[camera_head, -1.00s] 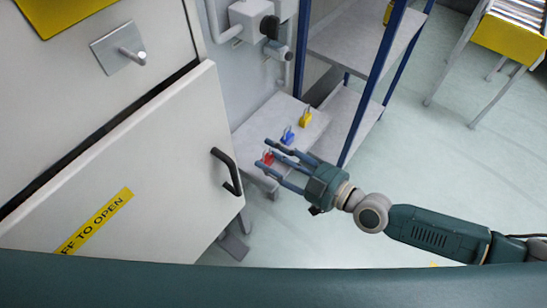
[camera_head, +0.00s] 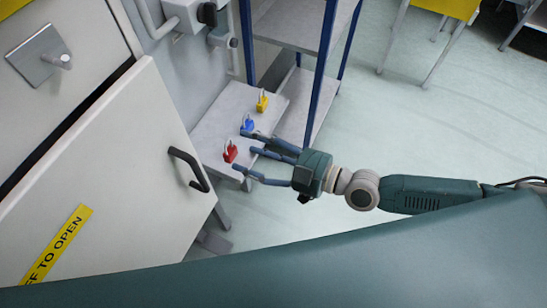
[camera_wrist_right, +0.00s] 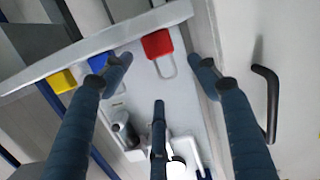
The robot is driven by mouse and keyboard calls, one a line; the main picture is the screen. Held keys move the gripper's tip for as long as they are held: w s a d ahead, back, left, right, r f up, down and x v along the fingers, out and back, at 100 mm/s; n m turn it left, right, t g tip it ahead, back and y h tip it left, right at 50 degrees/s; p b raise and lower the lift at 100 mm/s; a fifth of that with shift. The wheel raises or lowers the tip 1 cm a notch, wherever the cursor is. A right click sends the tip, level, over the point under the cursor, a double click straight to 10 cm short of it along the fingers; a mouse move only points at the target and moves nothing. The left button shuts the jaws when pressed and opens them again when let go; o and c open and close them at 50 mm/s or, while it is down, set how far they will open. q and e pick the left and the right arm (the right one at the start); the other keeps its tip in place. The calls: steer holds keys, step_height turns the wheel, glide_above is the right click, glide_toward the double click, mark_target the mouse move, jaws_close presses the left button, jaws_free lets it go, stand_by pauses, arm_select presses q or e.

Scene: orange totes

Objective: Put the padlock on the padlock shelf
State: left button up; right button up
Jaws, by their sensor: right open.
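A red padlock (camera_head: 230,153) stands on a light grey shelf (camera_head: 228,106) beside the cabinet. A blue padlock (camera_head: 247,125) and a yellow padlock (camera_head: 262,102) stand in a row behind it. My right gripper (camera_head: 243,152) is open and empty, its fingertips just right of the red padlock. In the right wrist view the red padlock (camera_wrist_right: 158,43) lies beyond the spread fingers (camera_wrist_right: 161,72), its shackle towards them. The blue padlock (camera_wrist_right: 97,63) is partly behind the left finger, with the yellow padlock (camera_wrist_right: 62,80) farther left. My left gripper is out of view.
A cabinet door (camera_head: 110,180) with a black handle (camera_head: 188,168) stands close left of the shelf. A blue-post rack (camera_head: 318,75) rises behind the shelf to the right. Pipes and valves (camera_head: 185,15) hang on the wall. The floor at the right is open.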

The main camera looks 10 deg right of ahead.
steer(key=b+v, duration=0.1)
steer(key=v, duration=0.6)
steer(key=shift+s+d+b, duration=0.25)
steer(key=shift+b, duration=0.05)
steer(key=w+d+f+m+t+h, duration=0.1)
steer(key=w+d+f+h, duration=0.2)
steer(key=w+f, duration=0.8)
steer(key=s+d+f+m+h, duration=0.1)
steer(key=d+f+m+h, duration=0.4)
steer(key=f, duration=1.2)
steer(key=s+d+f+m+g+h, duration=0.1)
steer(key=s+d+f+g+h, duration=0.3)
steer(key=s+f, duration=0.75)
steer(key=s+d+f+m+g+h, duration=0.15)
steer(key=s+d+f, duration=0.35)
steer(key=s+f, duration=0.65)
steer(key=s+a+f+m+g, duration=0.1)
steer(key=s+f+g, duration=0.1)
steer(key=s, duration=0.7)
steer(key=s+a+f+g, duration=0.1)
steer(key=s+f+g, duration=0.1)
steer(key=s, duration=0.7)
steer(key=shift+s+f+m, duration=0.35)
steer(key=shift+s+f, duration=0.05)
steer(key=shift+f, duration=0.4)
